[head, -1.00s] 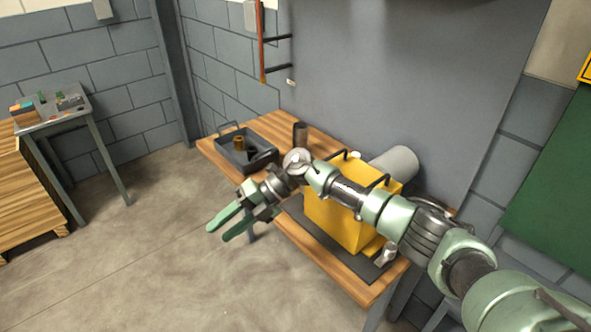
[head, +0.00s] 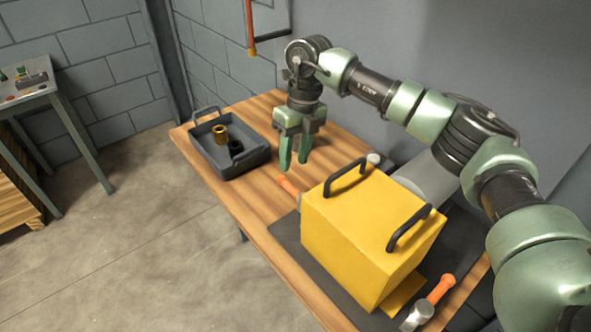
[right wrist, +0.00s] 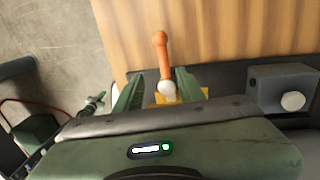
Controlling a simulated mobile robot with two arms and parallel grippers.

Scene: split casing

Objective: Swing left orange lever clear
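The yellow casing (head: 350,235) stands on a dark mat on the bench, with two black handles on top. The left orange lever (head: 288,186) sticks out from the casing's left end; its inner end is hidden in the head view. In the right wrist view the lever (right wrist: 162,55) points away from a pale round pivot (right wrist: 166,88). My right gripper (head: 293,163) points down just above and behind this lever. In the right wrist view its fingers (right wrist: 159,78) are apart, one on each side of the lever's line, without visible contact.
A second orange lever (head: 440,288) with a metal head lies at the casing's right end. A grey tray (head: 200,158) with a brass and a dark cylinder stands at the bench's far left. A grey cylinder (head: 430,180) sits behind the casing. Bare wood lies between tray and casing.

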